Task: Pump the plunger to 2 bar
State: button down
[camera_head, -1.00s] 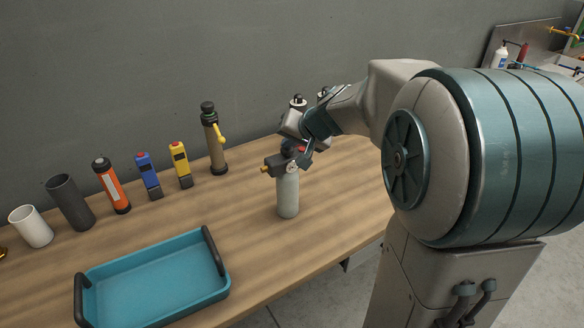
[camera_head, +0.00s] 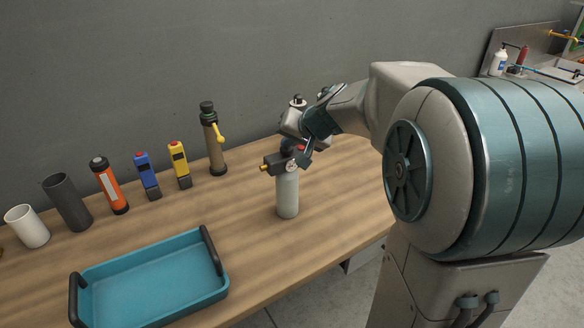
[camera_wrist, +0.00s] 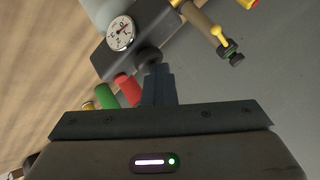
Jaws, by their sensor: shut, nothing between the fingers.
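A pale grey bottle (camera_head: 288,195) stands upright on the table, with a dark pump head (camera_head: 273,160), a brass nozzle and a white round gauge (camera_head: 291,166). In the wrist view the gauge (camera_wrist: 120,33) is close, with a needle whose reading is too small to tell. A round black plunger knob (camera_wrist: 149,57) sits on the head, right at my fingertips. A red button (camera_wrist: 128,89) and a green button (camera_wrist: 106,96) are beside it. My gripper (camera_wrist: 156,72) is shut and empty, its tips against or just above the knob; I cannot tell which.
A teal tray (camera_head: 150,275) with dark handles lies at the front left. A white cup (camera_head: 27,227), a dark cup (camera_head: 67,203), an orange flashlight (camera_head: 110,187), a blue device (camera_head: 147,175), a yellow device (camera_head: 180,165) and an olive lantern-like tool (camera_head: 214,145) line the back.

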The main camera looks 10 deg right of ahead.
aim_at(289, 149)
jog(key=shift+s+f, duration=0.2)
jog(key=shift+f, duration=0.7)
jog(key=shift+w+r+p, duration=0.2)
jog(key=shift+r+p, duration=0.95)
jog(key=shift+r, duration=0.45)
jog(key=shift+w+r+p, duration=0.15)
jog(key=shift+r+p, duration=0.95)
jog(key=shift+r, duration=0.55)
